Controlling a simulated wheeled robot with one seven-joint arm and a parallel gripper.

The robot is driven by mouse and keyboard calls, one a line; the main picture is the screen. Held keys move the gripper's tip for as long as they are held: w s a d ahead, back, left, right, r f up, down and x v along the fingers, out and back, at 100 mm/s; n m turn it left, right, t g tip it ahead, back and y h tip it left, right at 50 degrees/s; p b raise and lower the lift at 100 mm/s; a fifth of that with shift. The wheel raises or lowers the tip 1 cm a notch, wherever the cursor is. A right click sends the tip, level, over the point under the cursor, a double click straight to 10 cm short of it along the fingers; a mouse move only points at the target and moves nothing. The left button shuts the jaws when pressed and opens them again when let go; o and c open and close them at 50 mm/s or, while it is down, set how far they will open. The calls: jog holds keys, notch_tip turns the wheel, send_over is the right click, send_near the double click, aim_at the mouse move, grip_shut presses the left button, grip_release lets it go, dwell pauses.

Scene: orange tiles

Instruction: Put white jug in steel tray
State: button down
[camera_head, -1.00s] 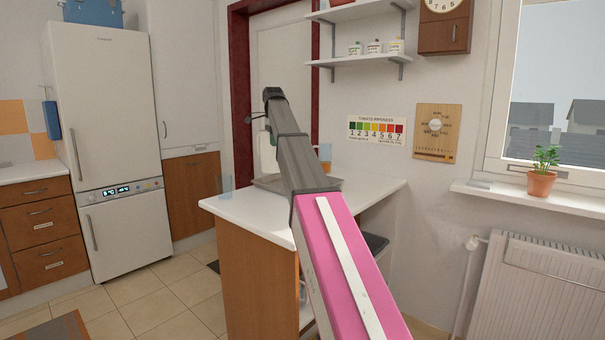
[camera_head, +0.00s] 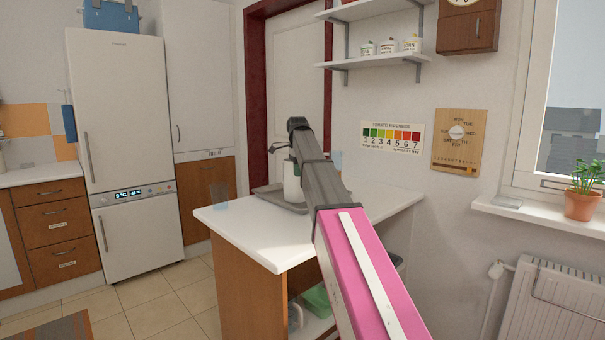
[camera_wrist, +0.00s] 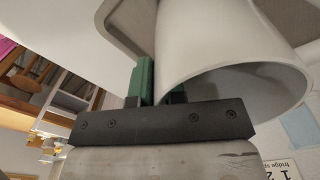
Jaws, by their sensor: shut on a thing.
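The white jug (camera_head: 292,184) shows beside my arm in the head view, partly hidden by it. It stands upright, over or in the steel tray (camera_head: 262,199) on the white counter. In the wrist view, my gripper (camera_wrist: 161,84) is shut on the wall of the jug (camera_wrist: 222,45) at its open rim. One green finger is outside the rim and the other is mostly hidden inside. The tray's rim (camera_wrist: 122,28) shows beyond the jug. I cannot tell whether the jug's base touches the tray. My arm hides the right part of the tray.
A clear glass (camera_head: 219,196) stands on the counter (camera_head: 265,240) left of the tray. Another bluish glass (camera_head: 337,160) is behind my arm. The counter's front part is clear. Shelves (camera_head: 375,56) hang on the wall above. A green container (camera_head: 316,300) is under the counter.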

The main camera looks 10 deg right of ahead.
jog(key=shift+f, duration=0.6)
jog(key=c, duration=1.2)
grip_release()
